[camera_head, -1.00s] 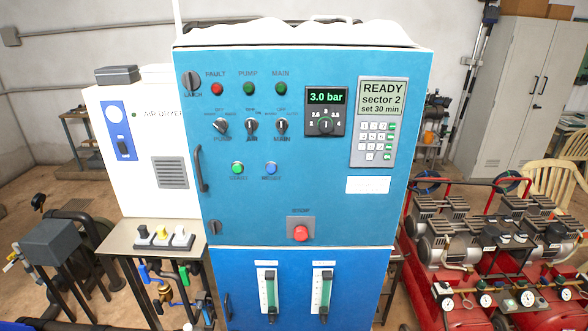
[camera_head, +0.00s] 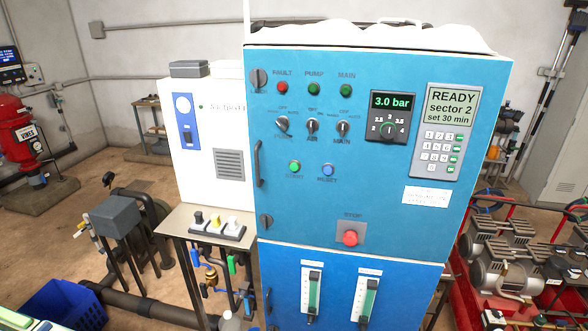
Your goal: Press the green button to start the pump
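The green button (camera_head: 295,167) sits on the front of the blue control cabinet (camera_head: 400,215), left of the blue reset button (camera_head: 327,170). Its label below appears to read START. A red stop button (camera_head: 350,238) is lower on the same panel. The display (camera_head: 453,107) reads "READY sector 2 set 30 min", and the pressure readout (camera_head: 394,102) shows 3.0 bar. Neither of my grippers shows in the view.
A white air dryer (camera_head: 212,150) stands left of the cabinet, behind a small table (camera_head: 180,222) with several switches. Red compressor equipment (camera_head: 505,270) stands at the right. A blue crate (camera_head: 65,305) and dark pipes are on the floor at the lower left.

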